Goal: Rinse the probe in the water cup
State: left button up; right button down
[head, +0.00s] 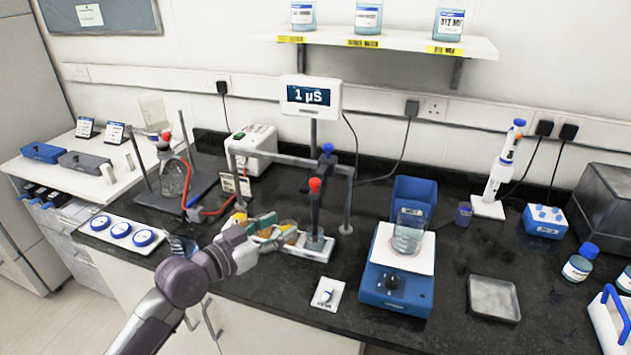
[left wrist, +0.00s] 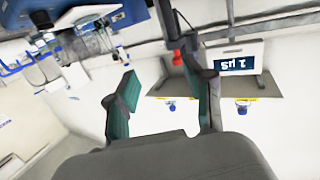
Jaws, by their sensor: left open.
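The probe (head: 315,205), a grey rod with a red knob, stands upright below the metal frame (head: 345,195) at the middle of the bench. Its lower end is at a clear cup (head: 317,242) at the right end of a white tray (head: 318,257); I cannot tell how deep it sits. This cup looks like the water cup, but I cannot read a label. My left gripper (head: 279,228) is open, left of the probe and apart from it, over or beside the tray. In the left wrist view the open fingers (left wrist: 163,102) have nothing between them.
Cups with yellow-orange contents (head: 290,232) stand in the tray, partly hidden by my gripper. A meter (head: 311,97) reads 1 µS behind the frame. A blue stirrer (head: 397,285) with a beaker (head: 408,232) stands to the right.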

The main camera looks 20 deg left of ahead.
aim_at(312, 182)
pick_arm(q)
jog(key=shift+t, duration=0.7)
jog(key=w+d+r+p, duration=0.1)
jog(key=w, duration=0.3)
jog(key=w+d+r+p, duration=0.1)
jog(key=w, duration=0.3)
jog(key=w+d+r+p, duration=0.1)
jog(key=w, duration=0.4)
jog(key=shift+w+d+r, duration=0.1)
jog(key=shift+d+r, duration=0.1)
jog(key=shift+d, duration=0.05)
jog(key=shift+w+d+f+p, duration=0.1)
jog(key=shift+w+d+p, duration=0.15)
jog(key=shift+w, duration=0.25)
grip_shut()
